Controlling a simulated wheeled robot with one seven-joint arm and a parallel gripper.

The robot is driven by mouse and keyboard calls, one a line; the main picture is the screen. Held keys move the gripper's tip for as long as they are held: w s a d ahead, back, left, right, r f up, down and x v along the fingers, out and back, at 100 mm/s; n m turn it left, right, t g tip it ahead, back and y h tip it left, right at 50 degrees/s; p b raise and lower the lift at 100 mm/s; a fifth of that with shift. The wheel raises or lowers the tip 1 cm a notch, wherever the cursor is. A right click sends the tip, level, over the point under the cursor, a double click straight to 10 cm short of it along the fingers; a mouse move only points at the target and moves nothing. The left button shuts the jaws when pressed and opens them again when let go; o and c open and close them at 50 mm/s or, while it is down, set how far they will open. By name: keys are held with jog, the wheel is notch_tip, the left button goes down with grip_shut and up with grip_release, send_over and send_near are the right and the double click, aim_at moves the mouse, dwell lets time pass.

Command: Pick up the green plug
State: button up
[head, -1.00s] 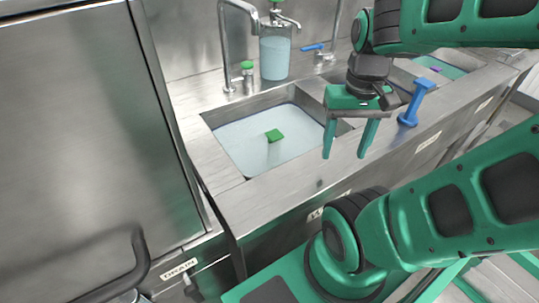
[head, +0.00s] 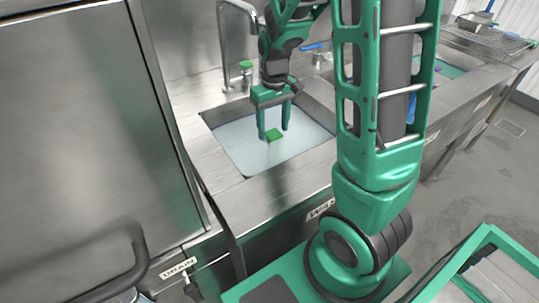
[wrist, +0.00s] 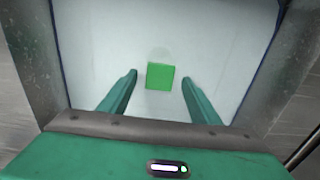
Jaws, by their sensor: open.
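The green plug (head: 274,134) is a small flat green block in the left sink basin (head: 232,152), which looks filled with pale water. In the wrist view the green plug (wrist: 160,76) lies a little beyond the fingertips, between the lines of the two fingers. My gripper (head: 274,134) is open and points down into the basin over the plug. In the wrist view my gripper (wrist: 159,78) shows both fingers apart with nothing between them. I cannot tell exactly how far the tips are above the plug.
Basin walls (wrist: 296,60) rise close on both sides of my gripper. A curved faucet (head: 222,45) and a green-topped knob (head: 246,68) stand behind the basin. A tall steel unit (head: 75,130) stands at the left. Another basin with a green item (head: 452,70) is at the right.

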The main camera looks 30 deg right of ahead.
notch_tip(320, 180, down, 2)
jog(key=shift+w+a+f, duration=0.1)
jog(key=shift+w+f, duration=0.05)
send_over(273, 160)
jog(key=shift+w+d+f, duration=0.1)
jog(key=shift+w+f, duration=0.1)
jog(key=shift+f, duration=1.15)
jog(key=shift+w+d+f, duration=0.1)
jog(key=shift+w+f, duration=0.1)
jog(key=shift+f, duration=1.15)
jog(key=c, duration=1.3)
jog(key=shift+o, duration=0.2)
jog(key=shift+r, duration=0.15)
